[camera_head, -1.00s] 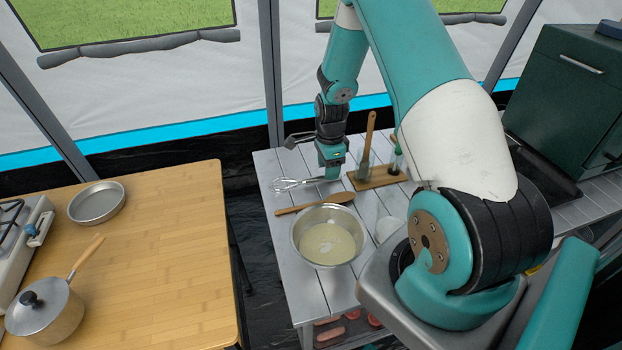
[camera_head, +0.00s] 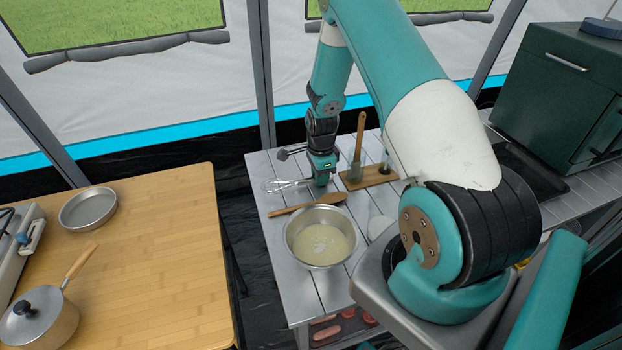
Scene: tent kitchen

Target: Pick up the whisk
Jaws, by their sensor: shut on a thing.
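The whisk (camera_head: 281,185) lies at the far left part of the white slatted table (camera_head: 271,231), its wire head pointing left. My gripper (camera_head: 321,182) points down at the whisk's right end and is shut on its handle. The gripper covers most of the handle. I cannot tell whether the whisk touches the table or is just above it.
A wooden spoon (camera_head: 309,205) lies just in front of the whisk. A metal bowl of batter (camera_head: 320,237) stands nearer. A wooden holder (camera_head: 368,178) with an upright spatula (camera_head: 358,145) stands right of my gripper. A bamboo table (camera_head: 150,250) is at left.

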